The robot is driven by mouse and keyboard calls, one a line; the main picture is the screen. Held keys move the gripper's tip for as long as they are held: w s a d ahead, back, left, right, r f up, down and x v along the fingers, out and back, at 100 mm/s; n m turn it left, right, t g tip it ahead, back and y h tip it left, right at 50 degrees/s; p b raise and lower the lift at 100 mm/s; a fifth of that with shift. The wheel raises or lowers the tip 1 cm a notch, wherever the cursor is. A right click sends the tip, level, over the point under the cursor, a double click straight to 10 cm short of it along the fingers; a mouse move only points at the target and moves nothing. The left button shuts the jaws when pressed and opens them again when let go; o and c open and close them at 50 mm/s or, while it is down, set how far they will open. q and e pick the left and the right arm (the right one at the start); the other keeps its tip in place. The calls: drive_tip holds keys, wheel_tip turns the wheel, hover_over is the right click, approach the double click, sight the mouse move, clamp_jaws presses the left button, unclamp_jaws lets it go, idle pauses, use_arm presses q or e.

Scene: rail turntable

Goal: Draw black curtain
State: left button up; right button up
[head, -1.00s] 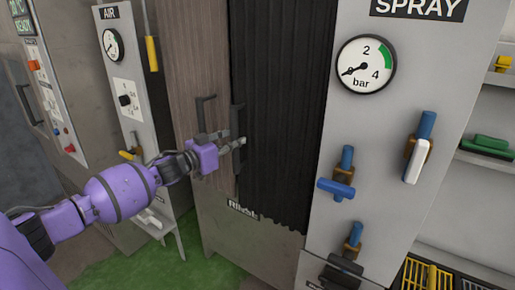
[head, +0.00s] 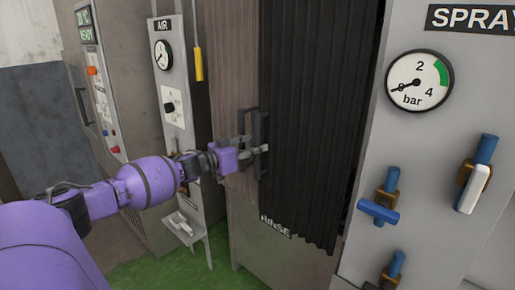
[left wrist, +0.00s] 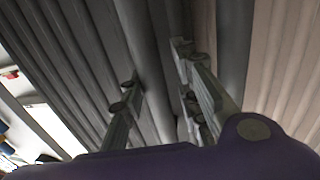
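The black curtain (head: 315,120) hangs in pleats in the rinse bay, beside a brown curtain (head: 232,70) at its left. A dark upright handle (head: 265,125) is at the black curtain's left edge, and a second handle (head: 241,122) is on the brown curtain. My left gripper (head: 257,154) is at the lower part of the black curtain's handle. In the left wrist view its two fingers (left wrist: 160,100) stand apart, with dark pleats and an upright bar showing between them. I cannot tell whether they touch the handle. My right gripper is not in view.
At the right is the spray panel (head: 445,150) with a gauge (head: 419,81) and blue valve handles (head: 379,211). At the left is the air panel (head: 170,95), with a yellow pull (head: 198,64) hanging nearby. Green floor (head: 160,262) shows below.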

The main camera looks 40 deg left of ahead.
use_arm(q)
drive_tip(key=shift+o, duration=0.6)
drive_tip(key=shift+f, duration=0.1)
drive_tip(key=shift+s, duration=0.1)
drive_tip(key=v, duration=1.1)
drive_tip(key=shift+s, duration=0.4)
drive_tip(key=shift+a, duration=0.15)
